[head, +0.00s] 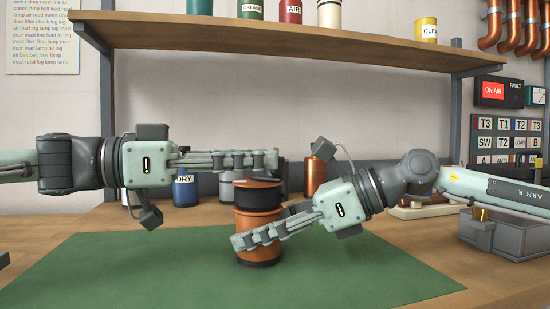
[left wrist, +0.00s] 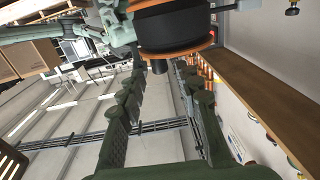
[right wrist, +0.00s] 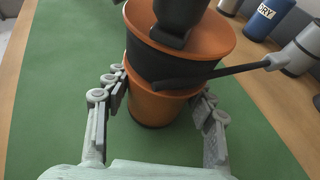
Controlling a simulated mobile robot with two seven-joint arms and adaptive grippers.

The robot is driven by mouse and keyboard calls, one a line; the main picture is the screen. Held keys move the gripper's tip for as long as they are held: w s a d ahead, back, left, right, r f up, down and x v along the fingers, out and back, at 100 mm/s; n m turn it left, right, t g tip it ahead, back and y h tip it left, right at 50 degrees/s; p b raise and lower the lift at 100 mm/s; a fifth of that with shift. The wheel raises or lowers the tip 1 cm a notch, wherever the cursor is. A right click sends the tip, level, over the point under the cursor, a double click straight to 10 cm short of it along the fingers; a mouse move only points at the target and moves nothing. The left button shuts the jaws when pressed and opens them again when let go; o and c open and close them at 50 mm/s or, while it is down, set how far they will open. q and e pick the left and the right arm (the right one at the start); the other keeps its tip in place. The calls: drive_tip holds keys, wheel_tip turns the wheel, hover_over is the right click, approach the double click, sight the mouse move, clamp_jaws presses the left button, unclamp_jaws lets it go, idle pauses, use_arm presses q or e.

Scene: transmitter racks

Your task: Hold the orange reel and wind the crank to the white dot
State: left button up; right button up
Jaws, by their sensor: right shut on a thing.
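The orange reel (head: 258,217), with black bands and a black top, stands upright on the green mat. My right gripper (head: 250,240) is shut around its lower body; the right wrist view shows a finger on each side of the reel (right wrist: 160,108). The black crank arm (right wrist: 232,71) reaches right from the reel and ends in a grey knob (right wrist: 276,61). My left gripper (head: 268,160) is level just above the reel. In the left wrist view its fingers are apart, near the reel's dark part (left wrist: 172,25). I cannot make out a white dot.
The green mat (head: 140,265) has free room left and in front of the reel. A blue can (head: 185,192) and a copper bottle (head: 314,176) stand behind. A grey bin (head: 505,238) is at right. A wooden shelf (head: 300,45) with several cans hangs above.

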use_arm(q)
drive_tip(key=shift+s+a, duration=0.1)
drive_tip(key=shift+a, duration=0.15)
drive_tip(key=shift+o, duration=0.4)
drive_tip(key=shift+w+a+r, duration=0.1)
drive_tip(key=shift+w+r, duration=0.05)
drive_tip(key=shift+w, duration=0.1)
drive_tip(key=w+a+m+g, duration=0.1)
drive_tip(key=g, duration=0.1)
drive_tip(key=w+a+r+m+g+h, duration=0.1)
drive_tip(key=g, duration=0.1)
drive_tip(key=shift+w+m, duration=0.2)
drive_tip(key=shift+m, duration=0.2)
drive_tip(key=w+a+f+m+g+y, duration=0.1)
drive_tip(key=w+a+f+m+g, duration=0.15)
drive_tip(key=a+g, duration=0.25)
drive_tip(key=shift+m, duration=0.35)
drive_tip(key=x, duration=0.8)
drive_tip(key=s+x, duration=0.1)
drive_tip(key=x, duration=0.2)
drive_tip(key=shift+s+d+r, duration=0.2)
drive_tip(key=shift+d+r, duration=0.05)
drive_tip(key=shift+r, duration=0.15)
drive_tip(key=shift+c, duration=0.5)
clamp_jaws()
